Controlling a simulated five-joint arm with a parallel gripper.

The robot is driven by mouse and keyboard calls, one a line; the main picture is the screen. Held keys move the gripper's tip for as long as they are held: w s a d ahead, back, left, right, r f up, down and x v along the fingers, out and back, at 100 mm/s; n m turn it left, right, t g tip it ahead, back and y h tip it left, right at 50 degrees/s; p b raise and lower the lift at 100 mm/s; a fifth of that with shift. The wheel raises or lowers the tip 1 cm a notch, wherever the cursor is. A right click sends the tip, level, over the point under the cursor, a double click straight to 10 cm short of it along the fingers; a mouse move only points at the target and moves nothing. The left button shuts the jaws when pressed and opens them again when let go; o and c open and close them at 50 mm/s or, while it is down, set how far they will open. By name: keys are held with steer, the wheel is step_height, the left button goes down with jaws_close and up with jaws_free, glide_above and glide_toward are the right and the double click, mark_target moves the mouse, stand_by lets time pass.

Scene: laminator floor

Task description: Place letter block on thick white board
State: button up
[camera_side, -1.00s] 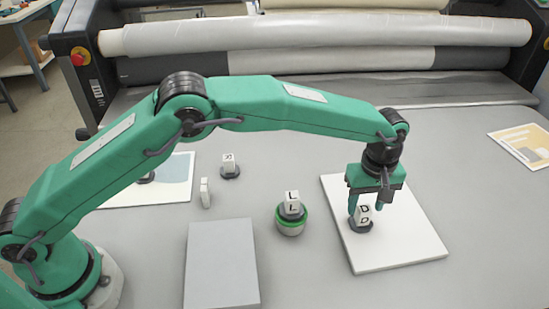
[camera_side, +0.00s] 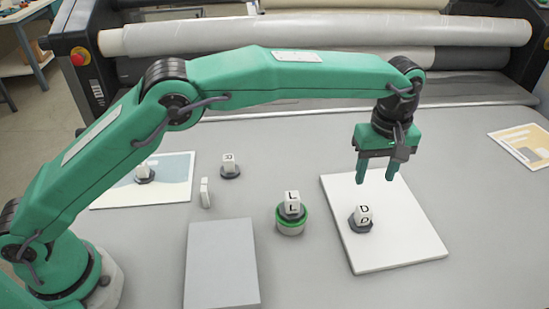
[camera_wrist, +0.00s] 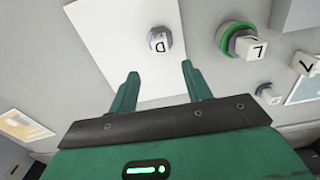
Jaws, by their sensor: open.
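The letter block marked D (camera_side: 362,214) sits on a dark round base on the thick white board (camera_side: 405,240), near the board's left edge. In the wrist view the same D block (camera_wrist: 159,40) lies beyond my fingertips, with the white board (camera_wrist: 110,50) under it. My gripper (camera_side: 376,180) is open and empty, raised above the board and apart from the block. Its two fingers also show spread in the wrist view (camera_wrist: 160,75).
A block marked L (camera_side: 292,203) stands on a green-rimmed round holder (camera_side: 291,226) left of the board. More blocks on dark bases (camera_side: 229,167) and a small upright white piece (camera_side: 205,192) stand farther left. A grey slab (camera_side: 222,265) lies in front. Large rollers (camera_side: 320,38) run along the back.

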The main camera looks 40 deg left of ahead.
stand_by(0.3)
steer(key=s+a+r+m+t, duration=0.15)
steer(key=s+a+r, duration=0.25)
steer(key=a+r, duration=0.5)
steer(key=s+a+r+m+t, duration=0.1)
steer(key=s+a+r+m, duration=0.3)
steer(key=a, duration=0.9)
steer(key=s+a+f+m+t, duration=0.1)
steer(key=s+a+f, duration=0.1)
steer(key=s+a, duration=0.5)
steer(key=s+a+f+m+t, duration=0.2)
steer(key=s+a, duration=0.5)
steer(key=s, duration=0.6)
steer(key=shift+a, duration=0.2)
